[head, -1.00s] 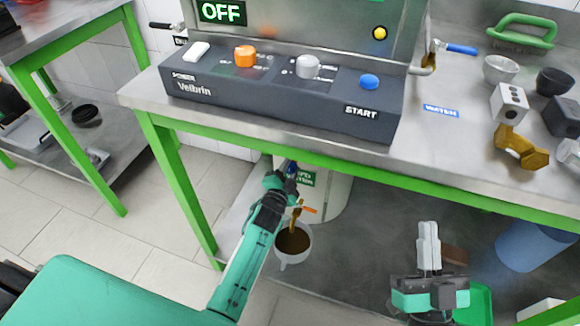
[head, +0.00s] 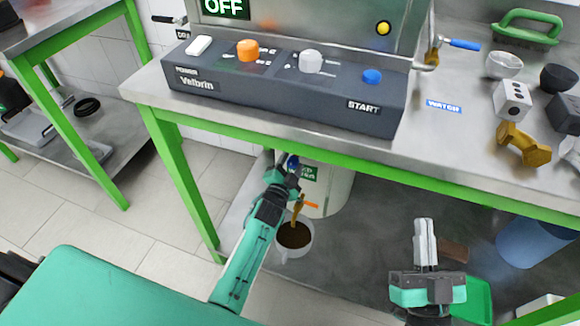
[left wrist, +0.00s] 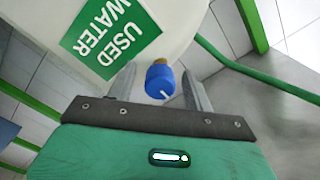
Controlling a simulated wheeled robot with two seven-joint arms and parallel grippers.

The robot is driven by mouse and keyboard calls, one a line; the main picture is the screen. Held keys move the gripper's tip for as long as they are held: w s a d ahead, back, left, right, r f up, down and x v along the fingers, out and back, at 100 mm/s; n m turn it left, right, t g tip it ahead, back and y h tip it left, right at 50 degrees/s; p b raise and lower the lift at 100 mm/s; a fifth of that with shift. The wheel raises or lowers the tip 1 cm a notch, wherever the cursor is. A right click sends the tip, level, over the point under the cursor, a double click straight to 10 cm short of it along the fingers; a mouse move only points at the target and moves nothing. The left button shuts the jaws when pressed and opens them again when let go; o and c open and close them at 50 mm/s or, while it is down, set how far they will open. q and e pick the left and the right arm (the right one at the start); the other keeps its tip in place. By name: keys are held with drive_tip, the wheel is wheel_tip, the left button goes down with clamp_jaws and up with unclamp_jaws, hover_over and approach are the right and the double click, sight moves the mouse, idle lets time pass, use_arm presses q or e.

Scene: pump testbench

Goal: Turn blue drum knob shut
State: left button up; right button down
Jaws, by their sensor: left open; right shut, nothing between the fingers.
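The blue drum knob (left wrist: 159,82) sits on a brass stem on the white drum (left wrist: 205,20), which carries a green "USED WATER" label (left wrist: 110,40). My left gripper (left wrist: 160,80) is open, with its fingers on either side of the knob; I cannot tell whether they touch it. In the head view the knob (head: 293,163) shows at the tip of my left gripper (head: 287,170), and the drum (head: 335,195) stands under the bench. Brown liquid runs into a white cup (head: 294,240) below. My right gripper (head: 425,243) is shut and empty, low at the right.
The steel bench (head: 440,150) with its green front rail (head: 370,167) lies above the drum. A control box (head: 280,90) stands on it. A blue container (head: 530,245) and a green tray (head: 475,300) are on the right below. An orange lever (head: 310,205) is near the cup.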

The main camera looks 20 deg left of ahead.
use_arm(q)
drive_tip(key=shift+s, duration=0.55)
drive_tip(key=s+p, duration=0.2)
drive_tip(key=s, duration=1)
drive_tip(key=shift+s+a+p, duration=0.25)
drive_tip(key=shift+s+p, duration=0.05)
drive_tip(key=shift+s, duration=0.05)
use_arm(e)
drive_tip(key=s+a+f+g, duration=0.1)
drive_tip(key=f+g, duration=0.2)
drive_tip(key=f, duration=0.2)
drive_tip(key=s+a+f+g, duration=0.1)
drive_tip(key=a+f+g, duration=0.1)
drive_tip(key=f+g, duration=0.2)
drive_tip(key=shift+s+f+h, duration=0.3)
drive_tip(key=shift+f, duration=1)
drive_tip(key=shift+a, duration=0.1)
